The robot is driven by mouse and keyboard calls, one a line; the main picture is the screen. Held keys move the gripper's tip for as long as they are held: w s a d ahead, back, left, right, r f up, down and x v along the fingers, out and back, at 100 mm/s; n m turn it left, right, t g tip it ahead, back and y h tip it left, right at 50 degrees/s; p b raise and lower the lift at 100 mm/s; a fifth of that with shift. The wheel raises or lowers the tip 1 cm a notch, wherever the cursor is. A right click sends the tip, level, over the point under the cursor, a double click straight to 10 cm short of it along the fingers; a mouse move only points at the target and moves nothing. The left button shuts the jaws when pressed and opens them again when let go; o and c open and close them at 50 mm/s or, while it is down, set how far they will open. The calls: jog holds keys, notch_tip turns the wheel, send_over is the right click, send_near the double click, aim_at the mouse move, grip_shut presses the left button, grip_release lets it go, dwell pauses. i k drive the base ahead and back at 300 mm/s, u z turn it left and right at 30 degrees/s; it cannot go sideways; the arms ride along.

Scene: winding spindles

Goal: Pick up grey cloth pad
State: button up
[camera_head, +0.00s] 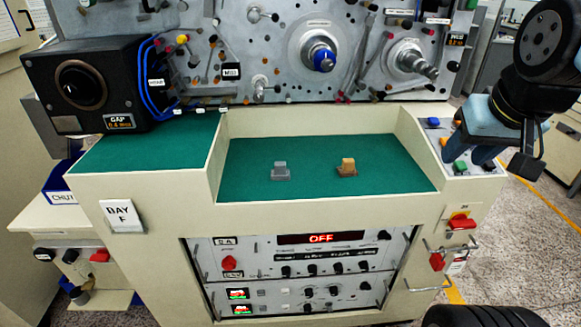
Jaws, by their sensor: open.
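A small grey pad (281,171) sits on the green mat of the recessed work surface, left of the middle. It looks like a raised block on a flatter base; I cannot tell its cloth texture at this size. My gripper (484,157) hangs at the right, over the side panel with coloured buttons. It is open, with nothing seen between its fingers, and is well to the right of the grey pad and apart from it. Nothing hides the pad.
Winding spindles (322,56) and knobs stick out behind. A black box (92,83) stands at left. The mat around both pads is clear.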

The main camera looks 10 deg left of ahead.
aim_at(280, 172)
jog(key=z, duration=0.7)
jog(key=k, duration=0.7)
jog(key=u, duration=0.65)
jog(key=i, duration=1)
jog(key=z, duration=0.1)
